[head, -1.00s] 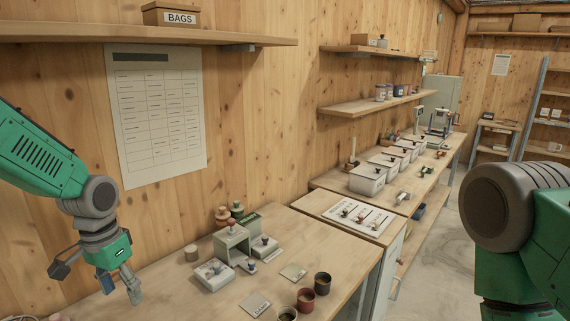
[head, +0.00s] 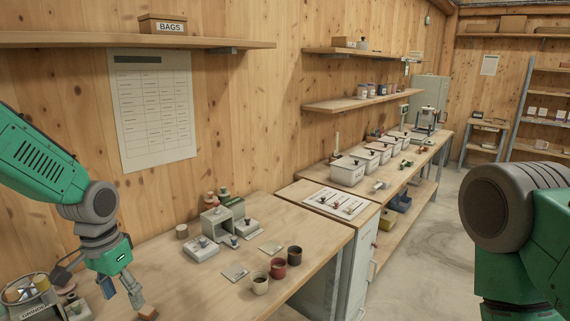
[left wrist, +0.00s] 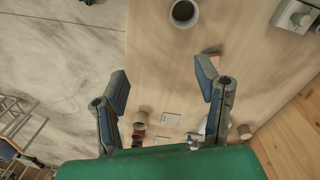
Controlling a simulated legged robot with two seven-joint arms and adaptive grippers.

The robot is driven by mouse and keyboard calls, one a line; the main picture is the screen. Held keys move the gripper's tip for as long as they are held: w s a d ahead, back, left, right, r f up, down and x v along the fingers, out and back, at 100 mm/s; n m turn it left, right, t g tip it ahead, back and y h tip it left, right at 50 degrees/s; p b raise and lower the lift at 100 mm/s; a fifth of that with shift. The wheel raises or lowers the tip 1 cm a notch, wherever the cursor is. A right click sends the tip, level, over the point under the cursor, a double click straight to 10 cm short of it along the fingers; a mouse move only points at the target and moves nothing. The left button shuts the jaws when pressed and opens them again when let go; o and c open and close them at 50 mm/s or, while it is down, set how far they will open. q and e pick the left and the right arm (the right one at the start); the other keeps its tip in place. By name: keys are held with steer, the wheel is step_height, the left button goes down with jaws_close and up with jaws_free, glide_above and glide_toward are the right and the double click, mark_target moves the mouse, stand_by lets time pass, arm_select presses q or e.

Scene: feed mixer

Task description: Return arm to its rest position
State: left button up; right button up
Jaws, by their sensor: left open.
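My left arm comes in from the left in the head view. Its gripper (head: 122,288) hangs over the near left part of the wooden bench (head: 200,292), fingers pointing down. In the left wrist view the gripper (left wrist: 162,82) has its two fingers wide apart with nothing held between them.
A metal container (head: 32,295) stands at the bench's left end, close to my left gripper. Three cups, a dark one (head: 295,256), a red one (head: 278,268) and a pale one (head: 260,283), stand near the front edge. White lidded bins (head: 347,171) line the farther bench. A shelf (head: 130,41) overhangs the wall.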

arm_select(q)
steer(key=s+d+f+n, duration=0.1)
steer(key=s+d+f, duration=0.2)
steer(key=s+f, duration=0.5)
steer(key=s+d+f+n, duration=0.1)
steer(key=s+d+f, duration=0.1)
steer(key=s+f, duration=0.55)
steer(key=s+a+f+n, duration=0.1)
steer(key=s+f, duration=0.2)
steer(key=s, duration=0.6)
steer(key=s+f+n, duration=0.1)
steer(key=s+f, duration=0.3)
steer(key=s, duration=0.4)
steer(key=w+d+f+m+b, duration=0.1)
steer(key=w+f+b, duration=0.2)
steer(key=f+b, duration=1.3)
steer(key=shift+w+t+y+b, duration=0.2)
steer(key=shift+t+y+b, duration=0.1)
steer(key=shift+b, duration=0.2)
arm_select(e)
step_height(320, 180, down, 17)
steer(key=shift+w+d+f, duration=0.15)
steer(key=shift+w+d, duration=0.15)
steer(key=shift+d, duration=0.15)
arm_select(q)
steer(key=shift+d, duration=0.1)
